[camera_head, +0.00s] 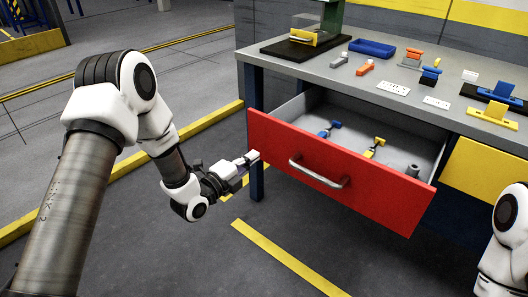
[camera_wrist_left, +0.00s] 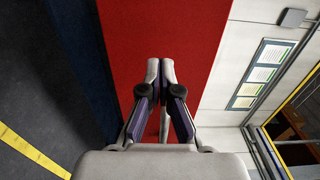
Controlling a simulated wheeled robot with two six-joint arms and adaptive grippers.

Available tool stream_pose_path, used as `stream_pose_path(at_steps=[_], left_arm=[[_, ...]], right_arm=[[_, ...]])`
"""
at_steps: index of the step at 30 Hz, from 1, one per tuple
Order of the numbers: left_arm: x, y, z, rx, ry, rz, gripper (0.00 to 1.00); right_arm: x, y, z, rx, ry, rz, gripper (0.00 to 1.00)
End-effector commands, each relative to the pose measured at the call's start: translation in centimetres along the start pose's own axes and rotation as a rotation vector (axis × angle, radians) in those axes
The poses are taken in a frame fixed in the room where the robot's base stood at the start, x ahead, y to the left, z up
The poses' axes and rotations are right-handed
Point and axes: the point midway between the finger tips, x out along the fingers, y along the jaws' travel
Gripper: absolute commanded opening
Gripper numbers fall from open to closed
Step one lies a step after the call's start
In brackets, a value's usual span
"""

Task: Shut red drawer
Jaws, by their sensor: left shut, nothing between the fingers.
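The red drawer (camera_head: 345,174) is pulled open from under the workbench, with its grey inside showing. A metal bar handle (camera_head: 319,174) sits on the middle of its front. My left gripper (camera_head: 253,158) is shut and empty at the left end of the drawer front, in front of it. In the left wrist view the shut fingertips (camera_wrist_left: 160,64) point at the red front (camera_wrist_left: 195,35). I cannot tell whether they touch it. My right gripper is out of view; only part of my right arm shows at the lower right.
The drawer holds a blue tool (camera_head: 329,130), a yellow tool (camera_head: 375,147) and a grey piece. A yellow drawer front (camera_head: 487,170) is at right. Floor before the drawer is clear.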

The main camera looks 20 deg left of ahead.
Motion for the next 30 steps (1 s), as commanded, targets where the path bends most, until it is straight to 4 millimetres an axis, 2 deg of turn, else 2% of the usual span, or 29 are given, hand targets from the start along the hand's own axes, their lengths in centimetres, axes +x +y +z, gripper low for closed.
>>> stream_pose_path(at_steps=[3, 9, 23, 30], left_arm=[[2.5, 0.1, -0.1, 0.003, 0.003, -0.001, 0.00], [5.1, 0.1, 0.0, 0.000, 0.001, -0.001, 0.00], [5.6, 0.1, 0.0, -0.001, 0.000, 0.001, 0.00], [7.3, 0.2, 0.0, 0.001, 0.001, 0.000, 0.00]], right_arm=[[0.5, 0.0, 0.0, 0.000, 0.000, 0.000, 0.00], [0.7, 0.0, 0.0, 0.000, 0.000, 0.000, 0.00], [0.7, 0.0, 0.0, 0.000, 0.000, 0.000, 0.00], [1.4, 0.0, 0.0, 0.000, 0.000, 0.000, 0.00]])
